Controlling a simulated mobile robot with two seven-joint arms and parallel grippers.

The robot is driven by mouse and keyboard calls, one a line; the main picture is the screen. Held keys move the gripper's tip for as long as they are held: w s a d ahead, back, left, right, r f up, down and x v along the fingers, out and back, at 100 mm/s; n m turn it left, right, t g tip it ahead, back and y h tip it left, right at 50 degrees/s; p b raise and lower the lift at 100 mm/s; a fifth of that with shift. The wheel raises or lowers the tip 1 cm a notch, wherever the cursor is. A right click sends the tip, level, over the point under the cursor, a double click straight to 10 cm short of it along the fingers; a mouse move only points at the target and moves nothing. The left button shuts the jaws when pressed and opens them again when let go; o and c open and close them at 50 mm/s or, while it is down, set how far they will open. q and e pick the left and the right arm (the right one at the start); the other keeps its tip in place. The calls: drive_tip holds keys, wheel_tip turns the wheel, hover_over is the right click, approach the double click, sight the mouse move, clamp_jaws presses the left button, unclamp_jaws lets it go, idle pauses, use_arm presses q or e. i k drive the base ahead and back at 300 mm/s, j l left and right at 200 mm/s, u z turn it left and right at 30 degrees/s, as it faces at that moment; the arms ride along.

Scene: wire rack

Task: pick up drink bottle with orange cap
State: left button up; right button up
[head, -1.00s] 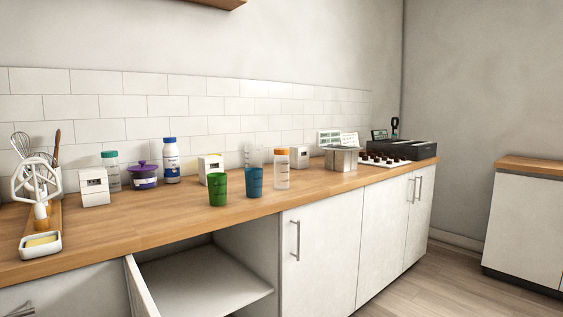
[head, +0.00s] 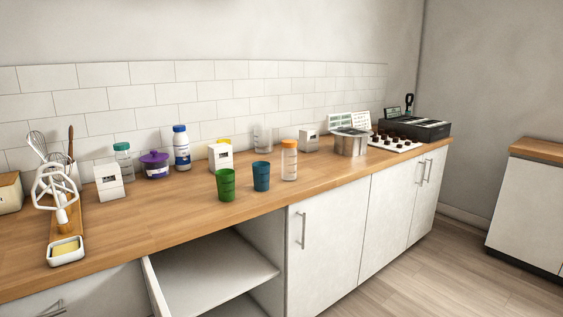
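The drink bottle with orange cap (head: 289,161) stands upright on the wooden counter, near its front edge. It is clear with an orange lid. A blue cup (head: 261,176) stands just left of it, and a green cup (head: 226,185) is further left. A clear bottle with a teal cap (head: 123,161) stands at the back left. Neither of my grippers is in the head view.
The wooden counter (head: 150,225) has free room in front of the cups. A metal pot (head: 349,143) stands right of the orange-capped bottle. A white-blue bottle (head: 181,149) and purple pot (head: 155,165) stand behind. An open cabinet (head: 215,275) lies below.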

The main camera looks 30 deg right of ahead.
sight(289, 155)
drive_tip(key=l+u, duration=0.45)
drive_tip(key=l, duration=0.3)
drive_tip(key=l+u, duration=0.45)
drive_tip(key=l, duration=0.3)
drive_tip(key=l+u, duration=0.4)
drive_tip(key=l, duration=1.15)
drive_tip(key=l+z, duration=0.15)
drive_tip(key=l, duration=0.65)
drive_tip(key=l+z, duration=0.55)
drive_tip(key=l, duration=0.2)
drive_tip(key=i, duration=0.05)
